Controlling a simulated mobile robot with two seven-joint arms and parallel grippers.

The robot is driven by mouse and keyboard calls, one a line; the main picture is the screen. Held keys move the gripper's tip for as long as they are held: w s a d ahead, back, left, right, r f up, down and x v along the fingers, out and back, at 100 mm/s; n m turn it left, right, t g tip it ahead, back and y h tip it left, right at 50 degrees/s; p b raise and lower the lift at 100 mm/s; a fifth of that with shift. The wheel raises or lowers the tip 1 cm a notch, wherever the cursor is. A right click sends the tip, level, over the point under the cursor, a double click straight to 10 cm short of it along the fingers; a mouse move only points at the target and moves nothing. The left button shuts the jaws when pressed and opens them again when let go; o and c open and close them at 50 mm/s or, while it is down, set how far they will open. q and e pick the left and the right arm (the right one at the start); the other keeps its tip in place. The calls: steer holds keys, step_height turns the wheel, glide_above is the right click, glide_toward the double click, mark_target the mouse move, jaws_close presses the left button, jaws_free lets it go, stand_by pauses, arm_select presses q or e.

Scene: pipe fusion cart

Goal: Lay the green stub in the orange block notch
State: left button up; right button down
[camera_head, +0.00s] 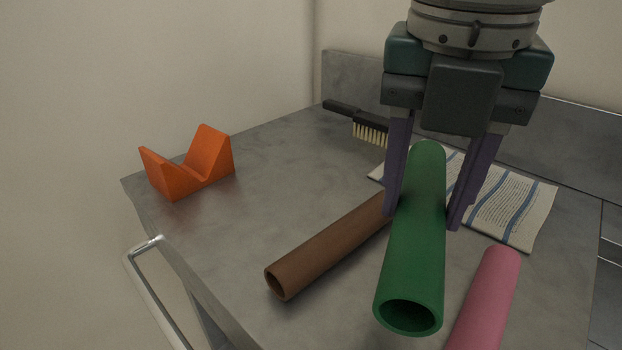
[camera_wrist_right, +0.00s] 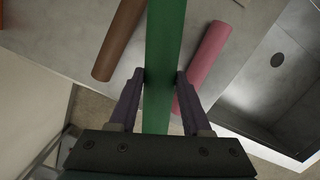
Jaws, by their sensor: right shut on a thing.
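The green stub (camera_head: 415,240) is a hollow pipe held between the purple fingers of my right gripper (camera_head: 425,215). It appears raised above the cart top, its open end towards the head camera. In the right wrist view the green stub (camera_wrist_right: 164,60) runs between both fingertips (camera_wrist_right: 161,78). The orange block (camera_head: 190,170) stands on the left part of the cart top, its V-shaped notch facing up and empty. The right gripper is well to the right of it. My left gripper is in neither view.
A brown pipe (camera_head: 325,248) lies left of the green stub and a pink pipe (camera_head: 485,300) right of it. A brush (camera_head: 360,122) and a printed sheet (camera_head: 515,205) lie behind. A metal handle (camera_head: 150,290) borders the left edge. The grey top (camera_head: 265,190) is clear near the block.

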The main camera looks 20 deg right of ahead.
step_height(320, 180, down, 6)
steer(key=shift+r+b, duration=0.15)
steer(key=shift+b, duration=0.35)
step_height(320, 180, down, 3)
steer(key=shift+f+b, duration=0.2)
steer(key=shift+b, duration=0.35)
steer(key=shift+f, duration=0.4)
steer(key=shift+c, duration=1.8)
jaws_free()
